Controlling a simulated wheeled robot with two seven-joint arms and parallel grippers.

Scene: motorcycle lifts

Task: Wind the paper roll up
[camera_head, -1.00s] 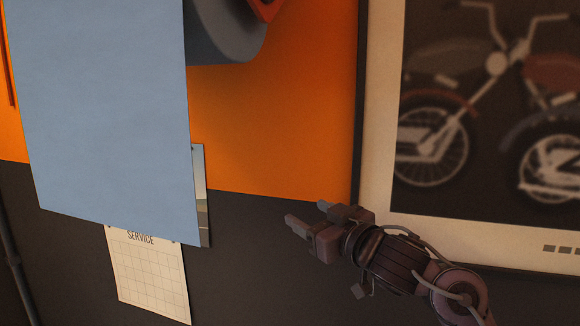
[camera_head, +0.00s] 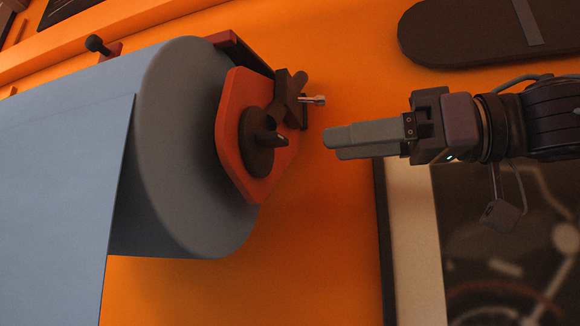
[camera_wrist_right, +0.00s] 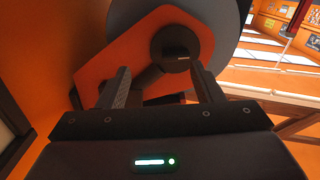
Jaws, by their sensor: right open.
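The blue paper roll (camera_head: 165,150) is mounted on the orange wall, with a sheet (camera_head: 60,200) hanging from it at the left. A red end bracket (camera_head: 233,130) holds its right end and carries a dark round hub with a short peg (camera_head: 257,143). The hub also shows in the right wrist view (camera_wrist_right: 182,45). My right gripper (camera_head: 330,142) is to the right of the hub, pointing at it, apart from it and empty. In the right wrist view its open fingers (camera_wrist_right: 160,78) point toward the bracket and hub. My left gripper is not in view.
A dark clamp with a silver screw (camera_head: 291,98) sits at the bracket's upper right. A dark board (camera_head: 470,35) hangs above my right arm. A framed motorcycle picture (camera_head: 500,260) is below it. Bare orange wall lies below the bracket.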

